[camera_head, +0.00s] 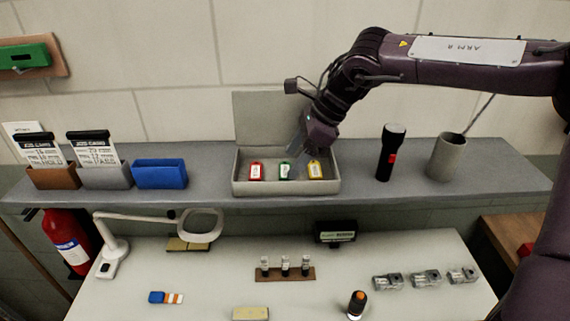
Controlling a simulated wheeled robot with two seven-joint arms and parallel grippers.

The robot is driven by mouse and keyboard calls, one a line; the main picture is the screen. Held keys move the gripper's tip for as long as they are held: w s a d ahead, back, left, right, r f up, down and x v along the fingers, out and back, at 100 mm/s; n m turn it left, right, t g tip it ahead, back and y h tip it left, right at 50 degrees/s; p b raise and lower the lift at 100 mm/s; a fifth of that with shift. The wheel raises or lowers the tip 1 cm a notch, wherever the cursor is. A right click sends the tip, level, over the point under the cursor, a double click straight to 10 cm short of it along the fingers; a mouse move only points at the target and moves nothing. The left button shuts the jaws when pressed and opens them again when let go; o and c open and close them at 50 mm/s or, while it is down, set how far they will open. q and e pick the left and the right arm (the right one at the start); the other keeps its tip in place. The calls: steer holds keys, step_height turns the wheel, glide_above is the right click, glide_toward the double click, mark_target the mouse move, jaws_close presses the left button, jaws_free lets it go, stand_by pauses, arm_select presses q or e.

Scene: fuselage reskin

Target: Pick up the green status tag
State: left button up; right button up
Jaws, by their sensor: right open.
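The green status tag (284,171) lies in the middle of an open grey box (286,188) on the shelf. A red tag (257,171) lies to its left and a yellow tag (315,170) to its right. My right gripper (298,148) reaches in from the right and hangs over the back of the box, just above and behind the green tag. It is open and appears empty. Its fingertips look close to the tag, but I cannot tell whether they touch it. My left gripper is not in view.
The box's raised lid (262,118) stands behind the gripper. A black flashlight (391,152) and a grey cup (446,157) stand right on the shelf. A blue bin (160,174) stands left. Below, a magnifier lamp (200,225) and small parts occupy the white table (220,290).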

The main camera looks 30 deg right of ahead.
mark_target(285, 172)
steer(key=shift+x, duration=1.15)
steer(key=shift+c, duration=0.4)
steer(key=c, duration=0.6)
steer(key=shift+c, duration=0.2)
